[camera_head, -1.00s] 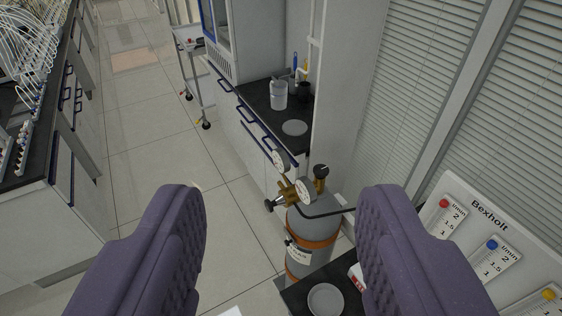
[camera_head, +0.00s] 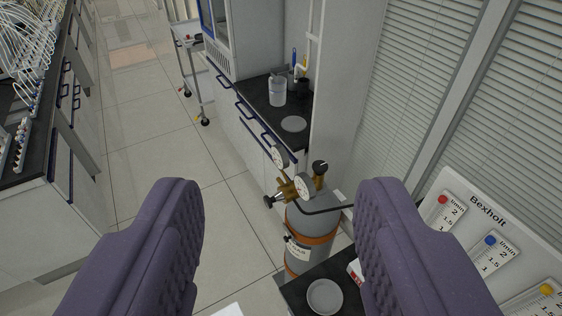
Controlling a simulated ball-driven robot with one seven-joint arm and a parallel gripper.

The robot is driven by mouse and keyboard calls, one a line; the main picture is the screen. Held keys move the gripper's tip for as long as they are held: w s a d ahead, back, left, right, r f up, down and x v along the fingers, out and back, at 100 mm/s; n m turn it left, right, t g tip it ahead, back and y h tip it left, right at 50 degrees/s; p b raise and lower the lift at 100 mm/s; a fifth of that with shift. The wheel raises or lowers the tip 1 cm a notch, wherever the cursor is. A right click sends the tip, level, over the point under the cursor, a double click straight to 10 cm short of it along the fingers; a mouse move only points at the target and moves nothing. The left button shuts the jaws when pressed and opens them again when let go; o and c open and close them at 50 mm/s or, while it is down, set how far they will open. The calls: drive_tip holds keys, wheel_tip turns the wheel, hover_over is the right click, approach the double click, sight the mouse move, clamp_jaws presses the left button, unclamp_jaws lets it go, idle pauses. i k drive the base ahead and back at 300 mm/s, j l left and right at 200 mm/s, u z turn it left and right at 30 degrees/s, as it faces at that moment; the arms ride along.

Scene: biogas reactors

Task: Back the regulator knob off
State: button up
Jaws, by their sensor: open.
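A grey gas cylinder (camera_head: 311,222) with orange bands stands at lower centre. A brass regulator (camera_head: 287,190) sits at its top with two round white gauges, one upper (camera_head: 280,156) and one lower (camera_head: 304,186). A black knob (camera_head: 268,201) sticks out from the left side of the regulator. Another black knob (camera_head: 320,167) stands on top of the cylinder. My gripper (camera_head: 279,184) is open and empty, with its purple fingers wide apart at left and right. The regulator shows between the fingers, well beyond them, and nothing touches it.
A dark table corner with a round grey dish (camera_head: 325,297) is in front of the cylinder. A Bexholt flowmeter panel (camera_head: 480,240) is at the right. A bench (camera_head: 262,112) with a jar stands behind, beside a wall edge. Tiled floor (camera_head: 150,140) is open on the left.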

sight(269, 201)
drive_tip(key=i+j+z, duration=0.1)
drive_tip(key=i+j, duration=0.15)
drive_tip(key=i, duration=0.2)
drive_tip(key=i+j+z, duration=0.1)
drive_tip(key=i+j, duration=0.2)
drive_tip(key=i, duration=0.2)
